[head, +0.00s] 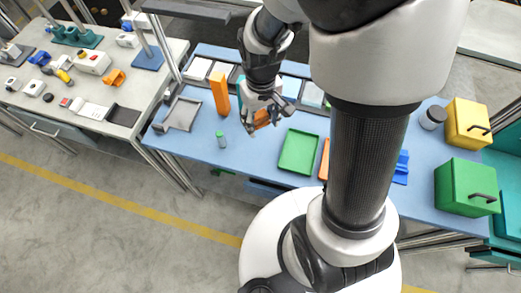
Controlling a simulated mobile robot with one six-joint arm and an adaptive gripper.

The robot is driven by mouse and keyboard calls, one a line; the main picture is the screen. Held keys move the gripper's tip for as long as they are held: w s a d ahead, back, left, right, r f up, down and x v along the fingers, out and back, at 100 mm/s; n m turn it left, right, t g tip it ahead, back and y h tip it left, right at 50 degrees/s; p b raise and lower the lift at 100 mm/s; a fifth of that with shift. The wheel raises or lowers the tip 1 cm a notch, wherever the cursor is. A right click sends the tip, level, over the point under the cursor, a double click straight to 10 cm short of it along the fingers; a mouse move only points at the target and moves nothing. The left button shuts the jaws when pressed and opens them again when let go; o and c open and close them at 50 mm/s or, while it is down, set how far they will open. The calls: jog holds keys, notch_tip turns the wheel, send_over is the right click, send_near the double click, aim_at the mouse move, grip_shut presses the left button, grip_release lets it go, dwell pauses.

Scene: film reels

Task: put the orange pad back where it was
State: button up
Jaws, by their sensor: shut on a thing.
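My gripper (257,119) is over the blue table, right of a tall orange block (219,93) and left of a green tray (299,152). It is shut on an orange piece (263,119), which looks like the orange pad; the fingers hide part of it. I cannot tell how high above the table it is. A row of pale pads in dark frames (198,68) runs along the back of the table, and my arm hides part of the row. Another orange piece (324,158) lies right of the green tray, partly behind my arm.
A small green cylinder (221,140) stands near the front edge. A grey tray (182,114) is at the left end of the blue table (255,160). Yellow (466,122) and green (466,187) boxes stand at the right. A cluttered grey bench (140,95) is further left.

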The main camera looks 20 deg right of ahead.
notch_tip(320, 180, down, 19)
jog(key=b, duration=0.6)
jog(key=shift+f, duration=0.1)
jog(key=shift+f+b, duration=0.2)
jog(key=shift+b, duration=0.1)
jog(key=o, duration=1)
jog(key=shift+c, duration=0.2)
jog(key=shift+r, duration=0.1)
notch_tip(320, 180, up, 13)
jog(key=p, duration=0.5)
notch_tip(320, 180, up, 8)
jog(key=t, duration=0.1)
send_over(261, 156)
jog(key=shift+s, duration=0.45)
jog(key=s+r+m+t, duration=0.1)
jog(key=s+r+t, duration=0.2)
jog(key=s+r, duration=0.9)
notch_tip(261, 156, up, 3)
jog(key=shift+s+a+r+m+t, duration=0.1)
jog(key=shift+s+a+m+t, duration=0.05)
jog(key=shift+s+m+t, duration=0.2)
